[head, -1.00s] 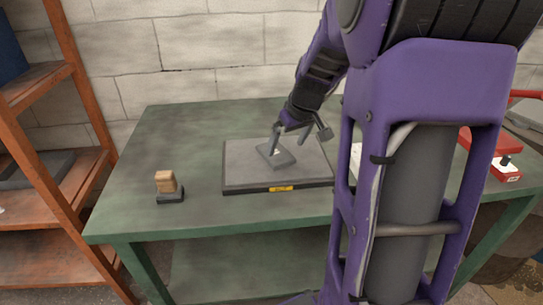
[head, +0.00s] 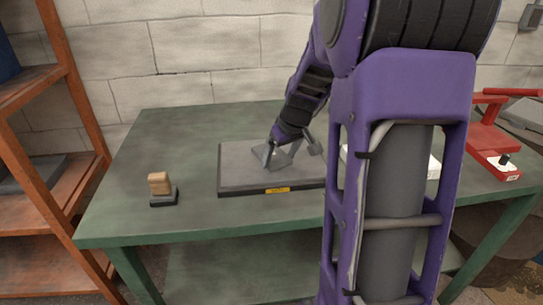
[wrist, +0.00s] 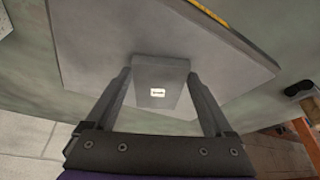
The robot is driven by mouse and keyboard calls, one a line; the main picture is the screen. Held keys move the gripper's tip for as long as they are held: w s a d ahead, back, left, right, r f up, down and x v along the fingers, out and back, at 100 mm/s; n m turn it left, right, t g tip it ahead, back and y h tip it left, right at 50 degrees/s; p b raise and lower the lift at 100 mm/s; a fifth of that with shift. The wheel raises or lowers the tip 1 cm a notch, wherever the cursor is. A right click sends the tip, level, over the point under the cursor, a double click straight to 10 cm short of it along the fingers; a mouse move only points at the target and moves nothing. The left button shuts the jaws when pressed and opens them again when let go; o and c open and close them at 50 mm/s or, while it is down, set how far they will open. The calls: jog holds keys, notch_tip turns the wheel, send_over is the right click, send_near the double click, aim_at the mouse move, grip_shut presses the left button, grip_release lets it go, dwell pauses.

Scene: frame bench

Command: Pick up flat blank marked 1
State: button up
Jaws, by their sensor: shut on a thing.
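A flat grey blank (head: 270,155) is at my gripper, over the grey plate (head: 240,177) on the green bench. In the wrist view the blank (wrist: 160,70) lies between the two fingers and carries a small white label, too small to read. My gripper (head: 290,151) is shut on the blank, with one finger at each side, as the wrist view (wrist: 158,78) shows. The blank looks tilted in the head view; I cannot tell whether it clears the plate. My arm hides the plate's right end.
A wooden block on a dark base (head: 160,185) stands left on the green bench (head: 130,220). A red tool (head: 492,150) stands at the right. A white item (head: 434,168) is partly behind my arm. An orange shelf (head: 75,110) stands left. The bench's left part is mostly clear.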

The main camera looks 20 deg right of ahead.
grip_shut()
jog(key=shift+r, duration=0.1)
